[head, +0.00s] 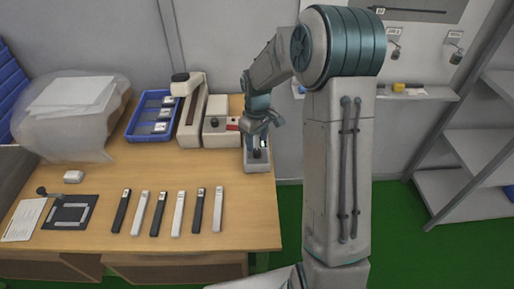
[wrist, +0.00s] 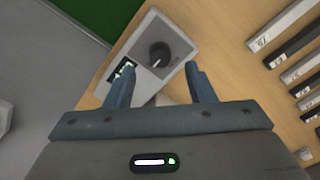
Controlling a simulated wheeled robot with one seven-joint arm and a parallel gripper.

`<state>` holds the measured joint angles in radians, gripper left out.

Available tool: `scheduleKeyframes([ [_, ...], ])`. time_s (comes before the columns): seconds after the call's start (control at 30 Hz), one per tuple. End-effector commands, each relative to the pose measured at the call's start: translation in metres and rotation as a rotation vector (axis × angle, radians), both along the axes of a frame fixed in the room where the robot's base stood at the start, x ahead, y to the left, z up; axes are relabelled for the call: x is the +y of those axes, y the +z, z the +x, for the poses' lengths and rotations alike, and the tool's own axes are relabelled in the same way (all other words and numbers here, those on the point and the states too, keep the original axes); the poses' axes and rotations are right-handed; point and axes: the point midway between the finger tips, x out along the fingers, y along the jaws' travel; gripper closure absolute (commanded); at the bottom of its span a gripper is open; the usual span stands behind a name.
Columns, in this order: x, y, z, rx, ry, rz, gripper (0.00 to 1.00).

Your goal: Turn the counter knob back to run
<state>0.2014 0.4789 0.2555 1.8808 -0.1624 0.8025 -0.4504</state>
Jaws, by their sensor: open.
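The counter (head: 257,165) is a small light grey box at the right edge of the wooden table. In the wrist view the counter (wrist: 143,42) shows a dark round knob (wrist: 159,54) on its top plate and a small lit display (wrist: 123,72) beside it. I cannot read the display or tell which mark the knob points at. My gripper (head: 259,137) is above the counter, pointing down. In the wrist view my gripper (wrist: 158,68) is open, with its two blue fingers apart and the knob showing between and just beyond their tips. I see no contact.
Several black and white strips (head: 161,213) lie in a row on the table (head: 100,185). A white device (head: 216,128) with a red part stands close left of the counter, and a blue tray (head: 150,117) lies farther left. Green floor (head: 287,215) is right of the table.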

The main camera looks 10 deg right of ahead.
Motion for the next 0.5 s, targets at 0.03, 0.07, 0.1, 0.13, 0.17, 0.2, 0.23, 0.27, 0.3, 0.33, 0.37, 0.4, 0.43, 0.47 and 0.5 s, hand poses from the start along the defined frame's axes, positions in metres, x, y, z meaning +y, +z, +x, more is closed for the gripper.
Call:
scheduleKeyframes([
  [0.03, 0.0, -0.01, -0.001, 0.004, 0.0, 0.001, 0.5],
  [0.07, 0.0, -0.016, -0.001, 0.003, -0.001, 0.001, 0.5],
  [0.1, 0.0, -0.022, -0.001, 0.003, -0.001, 0.001, 0.5],
  [0.13, 0.0, -0.026, 0.0, 0.002, -0.001, 0.001, 0.5],
  [0.17, 0.0, -0.03, -0.001, 0.003, -0.001, 0.001, 0.5],
  [0.2, 0.0, -0.034, 0.0, 0.003, 0.0, 0.001, 0.5],
  [0.23, 0.0, -0.037, 0.0, 0.001, 0.0, 0.0, 0.5],
  [0.27, 0.0, -0.039, 0.0, 0.001, 0.0, 0.0, 0.5],
  [0.3, 0.0, -0.042, 0.0, 0.001, 0.0, 0.0, 0.5],
  [0.33, 0.0, -0.044, 0.0, 0.001, 0.0, 0.0, 0.5],
  [0.37, 0.0, -0.045, 0.0, 0.001, -0.001, 0.001, 0.5],
  [0.4, 0.0, -0.046, 0.0, 0.0, -0.001, 0.0, 0.5],
  [0.43, 0.0, -0.046, 0.0, -0.001, -0.001, 0.001, 0.5],
  [0.47, 0.0, -0.047, 0.0, -0.001, -0.001, 0.001, 0.5],
  [0.5, 0.0, -0.047, 0.0, -0.001, -0.001, 0.001, 0.5],
])
